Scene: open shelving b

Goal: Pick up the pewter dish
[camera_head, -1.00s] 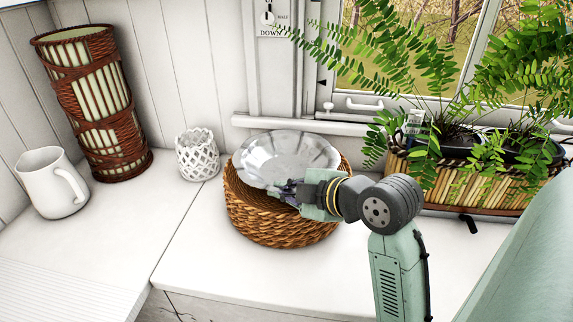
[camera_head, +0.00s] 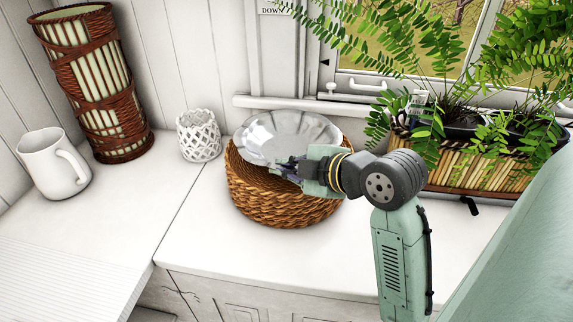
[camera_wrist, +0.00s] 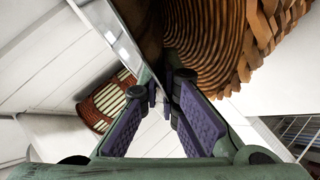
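The pewter dish (camera_head: 287,132) is a shiny, shallow, scalloped dish, tilted over the mouth of a round woven basket (camera_head: 285,207). The basket's dark inside shows under the dish's near edge; whether the dish still touches the basket's far rim is hidden. My gripper (camera_head: 287,168) comes in from the right and is at the dish's near rim. In the wrist view, my gripper's purple-padded fingers (camera_wrist: 163,98) are close together, with the dish's thin shiny edge (camera_wrist: 120,38) running in between their tips. The basket's coiled inside (camera_wrist: 207,45) lies right beside them.
A white lattice cup (camera_head: 199,136) stands left of the basket. Farther left are a white pitcher (camera_head: 54,164) and a tall wicker lantern (camera_head: 95,85). A fern planter (camera_head: 470,165) stands right under the window. The white counter in front of the basket is clear.

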